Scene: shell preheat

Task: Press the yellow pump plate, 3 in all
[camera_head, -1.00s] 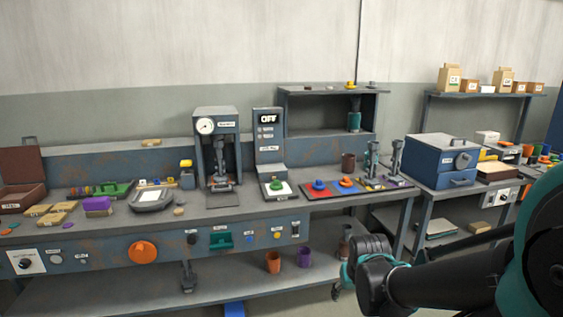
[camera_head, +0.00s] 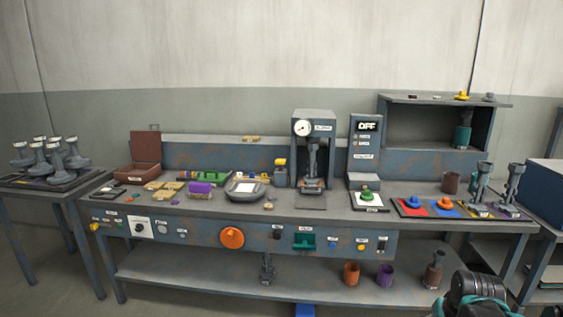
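A small yellow plate (camera_head: 280,162) sits on top of a blue-grey block-like pump body (camera_head: 281,178) at the back of the bench, left of the press. It looks raised above the body; I take it for the pump plate. Nothing touches it. Part of my arm shows at the bottom right, far from the plate. My gripper's fingers are not in view.
The bench (camera_head: 330,208) carries a press with a gauge (camera_head: 313,150), a scale (camera_head: 246,188), a display reading OFF (camera_head: 367,126) and coloured pads at right. A side table (camera_head: 75,190) holds several grey pieces. Floor in front at left looks clear.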

